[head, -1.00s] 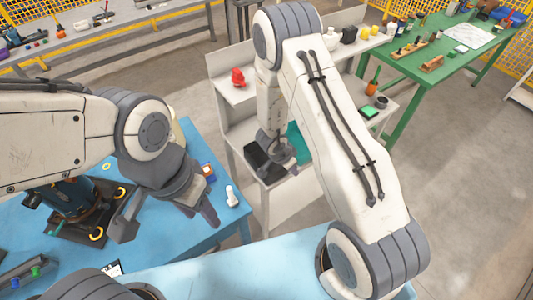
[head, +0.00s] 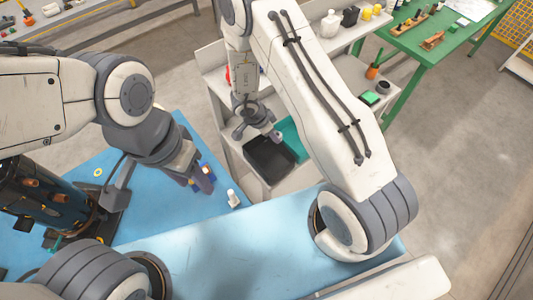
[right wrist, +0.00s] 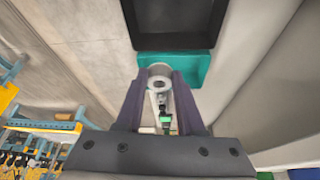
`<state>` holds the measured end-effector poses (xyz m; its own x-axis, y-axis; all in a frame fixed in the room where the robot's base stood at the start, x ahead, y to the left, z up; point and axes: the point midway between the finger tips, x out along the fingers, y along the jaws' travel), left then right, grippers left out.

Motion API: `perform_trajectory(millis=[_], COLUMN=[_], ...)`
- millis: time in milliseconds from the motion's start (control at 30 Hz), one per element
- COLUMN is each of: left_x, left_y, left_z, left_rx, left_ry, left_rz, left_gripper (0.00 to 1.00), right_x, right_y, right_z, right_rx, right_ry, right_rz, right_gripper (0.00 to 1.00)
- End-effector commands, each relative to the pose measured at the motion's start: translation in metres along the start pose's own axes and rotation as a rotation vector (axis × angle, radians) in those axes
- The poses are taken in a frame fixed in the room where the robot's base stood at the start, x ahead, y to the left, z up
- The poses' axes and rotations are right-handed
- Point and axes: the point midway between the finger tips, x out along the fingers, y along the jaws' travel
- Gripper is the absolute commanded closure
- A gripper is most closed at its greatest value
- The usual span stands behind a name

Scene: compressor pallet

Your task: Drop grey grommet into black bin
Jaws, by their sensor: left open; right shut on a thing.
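The grey grommet (right wrist: 159,83) is a ring held between the fingertips of my right gripper (right wrist: 160,95) in the right wrist view. In the head view my right gripper (head: 257,130) hangs at the far edge of the black bin (head: 268,160), and the grommet is too small to make out surely. The black bin is open-topped and dark inside; it also shows at the top of the right wrist view (right wrist: 175,40), beyond the fingertips. My left gripper (head: 160,191) is open over the blue table at left.
A teal bin (head: 294,140) adjoins the black bin on the grey shelf unit. A white bottle-like item (head: 233,198) stands on the blue table (head: 185,225). A green table (head: 410,60) with several items is at upper right. Open floor lies to the right.

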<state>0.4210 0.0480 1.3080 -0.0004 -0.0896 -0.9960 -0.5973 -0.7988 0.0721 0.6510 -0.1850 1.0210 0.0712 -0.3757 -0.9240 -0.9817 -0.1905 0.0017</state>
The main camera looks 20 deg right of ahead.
Motion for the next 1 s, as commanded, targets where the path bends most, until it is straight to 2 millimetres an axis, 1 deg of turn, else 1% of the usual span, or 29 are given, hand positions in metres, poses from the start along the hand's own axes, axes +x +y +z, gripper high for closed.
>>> perform_trajectory(millis=[200, 500, 600, 733, 967, 1000], left_x=[0.021, 0.062, 0.071, 0.075, 0.074, 0.074], left_y=[-0.002, -0.004, -0.005, -0.005, -0.005, -0.005], left_z=[0.001, 0.004, 0.004, 0.004, 0.004, 0.004], left_rx=[0.002, 0.005, 0.003, 0.002, 0.002, 0.002], left_ry=[0.000, 0.000, 0.000, 0.000, 0.000, 0.000], left_rz=[0.000, 0.000, 0.000, 0.000, 0.000, 0.000], left_gripper=[0.50, 0.50, 0.50, 0.50, 0.50, 0.50], right_x=[0.013, 0.042, 0.049, 0.051, 0.050, 0.050], right_y=[-0.005, -0.006, -0.006, -0.005, -0.004, -0.005], right_z=[0.016, 0.030, 0.032, 0.032, 0.031, 0.031], right_rx=[-0.014, -0.016, -0.017, -0.016, -0.014, -0.014], right_ry=[-0.001, -0.001, -0.001, -0.001, -0.001, -0.001], right_rz=[-0.008, -0.009, -0.009, -0.008, -0.007, -0.007], right_gripper=[1.00, 1.00, 1.00, 1.00, 1.00, 0.59])
